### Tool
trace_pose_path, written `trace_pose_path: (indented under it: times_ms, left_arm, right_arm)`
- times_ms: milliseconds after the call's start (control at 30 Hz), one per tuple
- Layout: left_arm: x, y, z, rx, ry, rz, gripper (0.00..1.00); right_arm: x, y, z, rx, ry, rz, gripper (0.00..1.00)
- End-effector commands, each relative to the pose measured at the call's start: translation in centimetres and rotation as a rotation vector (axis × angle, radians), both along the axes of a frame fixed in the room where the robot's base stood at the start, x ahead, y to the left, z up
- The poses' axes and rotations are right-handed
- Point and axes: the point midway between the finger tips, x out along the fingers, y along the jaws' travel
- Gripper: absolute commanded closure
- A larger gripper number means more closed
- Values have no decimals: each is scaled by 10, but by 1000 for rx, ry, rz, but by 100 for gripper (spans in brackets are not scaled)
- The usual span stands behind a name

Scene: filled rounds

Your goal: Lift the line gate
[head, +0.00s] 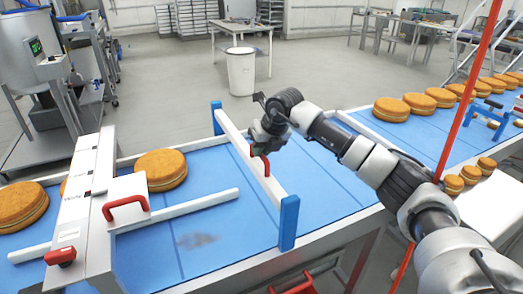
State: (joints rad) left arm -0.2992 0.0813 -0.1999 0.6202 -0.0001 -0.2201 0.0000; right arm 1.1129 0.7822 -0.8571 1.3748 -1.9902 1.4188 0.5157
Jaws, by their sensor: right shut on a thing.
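The line gate (243,150) is a white bar between two blue end posts, set across the blue conveyor in the head view. A red handle (262,165) sits at its middle. My right gripper (259,150) is at this handle, shut on it; the fingers are partly hidden by the wrist. I cannot tell whether the bar is raised off the belt. My left gripper is not in view.
The blue belt (333,185) carries a large round cake (161,170) left of the gate and several rounds at the right. A white housing with a red handle (126,207) spans the belt at left. A red pole (470,85) rises at right.

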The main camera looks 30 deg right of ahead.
Motion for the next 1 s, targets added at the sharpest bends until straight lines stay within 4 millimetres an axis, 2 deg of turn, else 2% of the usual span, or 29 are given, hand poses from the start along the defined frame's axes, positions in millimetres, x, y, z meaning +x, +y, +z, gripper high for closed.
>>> trace_pose_path:
  times_ms: [33,200,567,1000]
  left_arm:
    - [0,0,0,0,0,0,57]
    - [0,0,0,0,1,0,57]
    - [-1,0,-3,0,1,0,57]
    - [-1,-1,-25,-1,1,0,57]
  right_arm:
    - [0,0,-1,-2,2,0,82]
    - [0,0,-2,-2,3,0,58]
    - [-3,-1,4,-1,1,0,58]
    - [-34,-14,76,-2,0,-1,58]
